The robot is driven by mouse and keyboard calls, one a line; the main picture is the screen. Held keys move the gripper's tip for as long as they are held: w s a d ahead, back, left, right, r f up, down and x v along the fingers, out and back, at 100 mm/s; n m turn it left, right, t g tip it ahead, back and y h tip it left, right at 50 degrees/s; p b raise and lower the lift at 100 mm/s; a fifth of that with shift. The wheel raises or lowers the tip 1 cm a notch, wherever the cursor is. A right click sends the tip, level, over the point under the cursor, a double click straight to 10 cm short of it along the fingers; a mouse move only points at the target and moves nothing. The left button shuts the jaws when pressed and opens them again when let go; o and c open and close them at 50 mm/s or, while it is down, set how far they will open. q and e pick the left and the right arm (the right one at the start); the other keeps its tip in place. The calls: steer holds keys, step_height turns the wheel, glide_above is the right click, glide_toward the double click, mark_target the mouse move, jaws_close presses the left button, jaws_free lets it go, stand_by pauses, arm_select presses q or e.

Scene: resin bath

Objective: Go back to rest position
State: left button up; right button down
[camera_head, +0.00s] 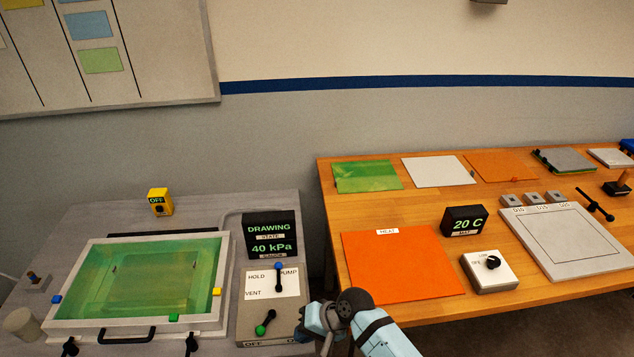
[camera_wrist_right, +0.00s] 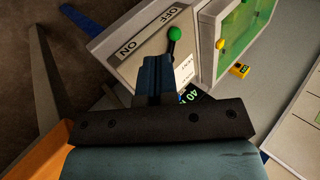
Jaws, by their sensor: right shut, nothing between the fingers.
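My right gripper (camera_head: 325,325) is at the bottom middle of the head view, just right of the grey control panel (camera_head: 244,318). In the right wrist view its fingers (camera_wrist_right: 155,72) are together and empty, pointing at the panel. The green-knobbed lever (camera_head: 265,322) stands on the panel by the OFF label; it also shows in the wrist view (camera_wrist_right: 174,35), close beyond the fingertips. I cannot tell whether they touch. The blue-knobbed lever (camera_head: 278,268) points up between HOLD and PUMP. My left gripper is not in view.
A resin bath (camera_head: 228,270) with green liquid stands left of the panel. A display (camera_head: 270,236) reads DRAWING, 40 kPa. A yellow OFF box (camera_head: 160,202) stands behind. The wooden table (camera_head: 420,200) at right holds an orange mat (camera_head: 400,265), a dial box (camera_head: 490,270) and several sheets.

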steer(key=s+d+f+t+h, duration=0.1)
steer(key=s+d+f+t, duration=0.25)
steer(key=d, duration=0.25)
steer(key=s+d+f+t+h, duration=0.1)
steer(key=s+d+f+t, duration=0.2)
steer(key=d, duration=0.4)
steer(key=s+d+r+n+t+h, duration=0.2)
steer(key=s+d+r+t+h, duration=0.1)
steer(key=s+d, duration=0.6)
steer(key=d+r+t, duration=0.1)
steer(key=d, duration=0.2)
steer(key=shift+s+d+r+n+t, duration=0.15)
steer(key=shift+d+n+t, duration=0.05)
steer(key=shift+n+t, duration=0.2)
